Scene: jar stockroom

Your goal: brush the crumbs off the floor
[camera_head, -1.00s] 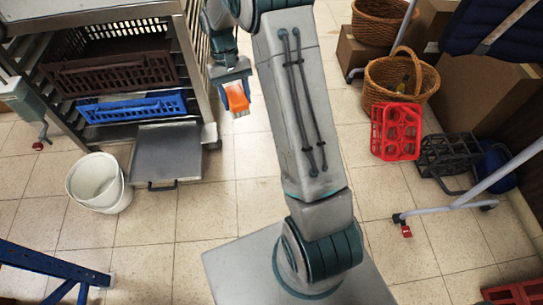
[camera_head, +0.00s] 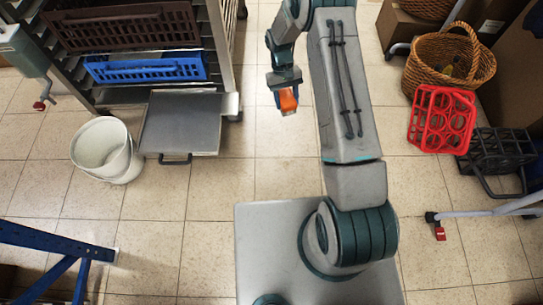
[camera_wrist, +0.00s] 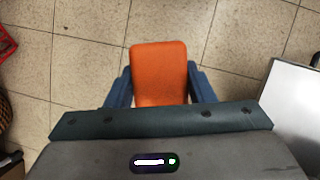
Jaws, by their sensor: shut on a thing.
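My gripper (camera_head: 285,98) is shut on an orange block-like thing (camera_head: 288,101), which looks like the handle or back of a brush; its bristles are not clear. In the wrist view the orange brush (camera_wrist: 158,72) sits between the two blue fingers of my gripper (camera_wrist: 159,88). It is held above the tiled floor (camera_head: 220,215); the height is hard to tell. I cannot make out crumbs on the floor in either view.
A grey flat tray (camera_head: 180,122) juts from the rack at floor level, left of my gripper. A white bucket (camera_head: 104,150) stands beside it. A red bottle carrier (camera_head: 441,118), a black carrier (camera_head: 497,150) and a wicker basket (camera_head: 448,62) stand at right. Tiles around my gripper look clear.

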